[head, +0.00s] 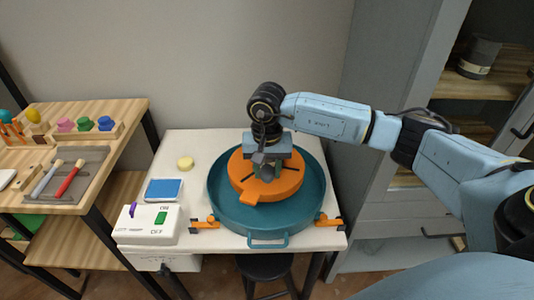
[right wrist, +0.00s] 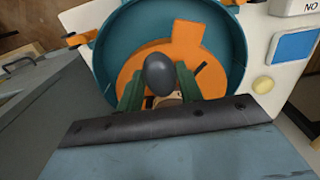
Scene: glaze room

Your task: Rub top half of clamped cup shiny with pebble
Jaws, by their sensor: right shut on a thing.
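A dark grey, egg-shaped pebble (right wrist: 159,72) shows in the right wrist view between the green fingertips of my right gripper (right wrist: 160,84), which is shut on it. In the head view my right gripper (head: 266,168) hangs over the middle of an orange wheel disc (head: 285,184) set in a round teal basin (head: 222,205). I cannot clearly make out the clamped cup in either view; my gripper covers the disc's centre. Whether the pebble touches anything I cannot tell. My left gripper is not in view.
A white control box (head: 148,226), a blue pad (head: 164,190) and a yellow round piece (head: 185,162) lie left of the basin on the white table (head: 170,145). A wooden bench (head: 120,112) with tools stands further left. A grey cabinet (head: 385,80) stands at right.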

